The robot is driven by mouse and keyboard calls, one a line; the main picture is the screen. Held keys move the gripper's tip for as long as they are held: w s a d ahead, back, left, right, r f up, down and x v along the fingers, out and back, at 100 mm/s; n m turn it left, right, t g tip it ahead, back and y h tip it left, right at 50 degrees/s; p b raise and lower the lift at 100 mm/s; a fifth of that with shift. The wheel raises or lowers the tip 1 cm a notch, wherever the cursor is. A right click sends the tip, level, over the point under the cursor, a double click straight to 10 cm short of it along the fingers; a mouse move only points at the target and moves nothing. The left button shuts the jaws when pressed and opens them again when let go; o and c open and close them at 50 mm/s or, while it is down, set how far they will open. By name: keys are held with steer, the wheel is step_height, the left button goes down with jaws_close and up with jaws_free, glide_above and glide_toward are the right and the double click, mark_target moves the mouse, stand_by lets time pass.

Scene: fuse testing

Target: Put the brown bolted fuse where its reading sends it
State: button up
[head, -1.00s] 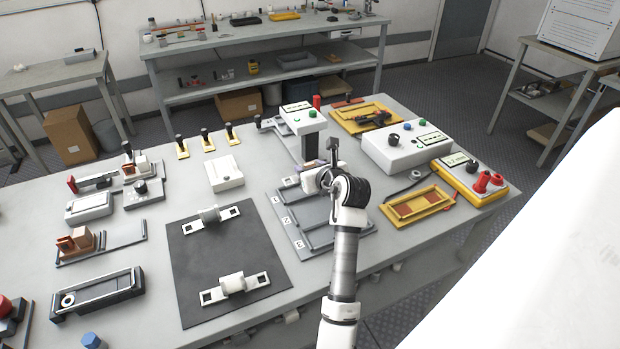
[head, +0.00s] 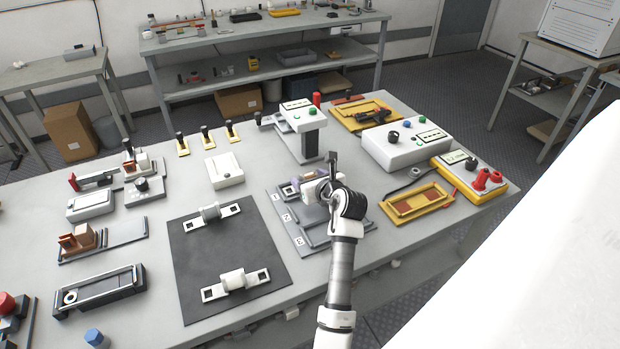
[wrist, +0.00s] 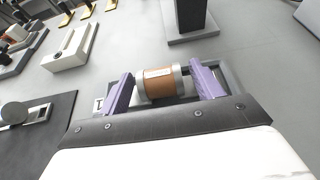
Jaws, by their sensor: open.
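The brown fuse (wrist: 165,84), a brown cylinder with silver end caps and a pale label, lies between my fingers in the wrist view. My gripper (wrist: 162,92) has its two purple fingers apart, one past each end of the fuse, with a gap visible on at least the right side. In the head view my gripper (head: 312,183) is low over the far part of the grey numbered tray (head: 308,244), near the lane marked 1. There my gripper mostly hides the fuse. Whether the fuse rests on the tray floor I cannot tell.
A post-mounted panel (head: 304,117) stands just behind my gripper. A white meter box (head: 406,148), a yellow meter (head: 468,175) and a yellow tray (head: 416,203) are to the right.

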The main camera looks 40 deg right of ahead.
steer(key=shift+r, duration=0.15)
steer(key=b+v, duration=0.2)
steer(key=v, duration=1)
steer(key=shift+b, duration=0.3)
